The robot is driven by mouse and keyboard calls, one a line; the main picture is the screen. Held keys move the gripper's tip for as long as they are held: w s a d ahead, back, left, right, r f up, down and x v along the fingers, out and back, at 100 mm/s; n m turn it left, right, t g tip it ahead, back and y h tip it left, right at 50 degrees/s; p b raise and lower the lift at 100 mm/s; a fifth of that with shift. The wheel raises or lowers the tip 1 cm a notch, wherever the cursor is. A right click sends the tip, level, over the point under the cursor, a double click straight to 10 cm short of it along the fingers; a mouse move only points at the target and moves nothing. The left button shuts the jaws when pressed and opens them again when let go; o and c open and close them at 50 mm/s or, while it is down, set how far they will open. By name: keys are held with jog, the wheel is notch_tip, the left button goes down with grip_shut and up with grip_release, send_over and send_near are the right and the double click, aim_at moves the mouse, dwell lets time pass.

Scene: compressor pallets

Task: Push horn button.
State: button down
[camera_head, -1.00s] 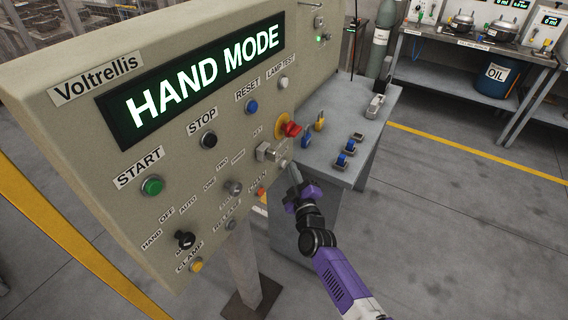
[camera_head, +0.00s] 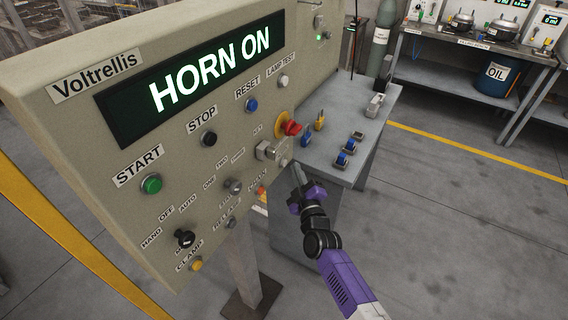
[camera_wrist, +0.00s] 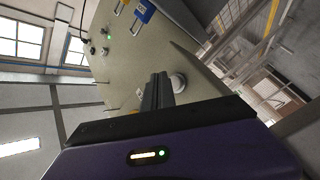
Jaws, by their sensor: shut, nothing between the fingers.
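The control panel (camera_head: 115,115) fills the left of the head view, and its display (camera_head: 200,80) reads HORN ON. A small pale round button (camera_head: 284,162) sits at the panel's lower right edge, close to my gripper (camera_head: 297,168). I cannot read a horn label there. In the wrist view, a pale round button (camera_wrist: 179,82) shows just right of my gripper's fingertips (camera_wrist: 159,79). My gripper is shut and empty, pointing at the panel. I cannot tell whether the fingertips touch the button.
A red emergency-stop knob (camera_head: 291,128) and a metal key switch (camera_head: 266,151) stick out near my gripper. An orange button (camera_head: 262,191) and a selector knob (camera_head: 233,187) are left of it. A grey table (camera_head: 335,130) with padlocks stands behind. The floor at right is clear.

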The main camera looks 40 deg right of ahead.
jog(key=shift+s, duration=0.15)
jog(key=shift+s+d+b, duration=0.35)
jog(key=shift+s+b, duration=0.55)
jog(key=shift+b, duration=0.3)
jog(key=shift+s+d+b, duration=0.35)
jog(key=shift+s+b, duration=0.6)
jog(key=shift+b, duration=0.2)
jog(key=shift+s+d+b, duration=0.35)
jog(key=shift+s+b, duration=0.55)
jog(key=shift+b, duration=0.3)
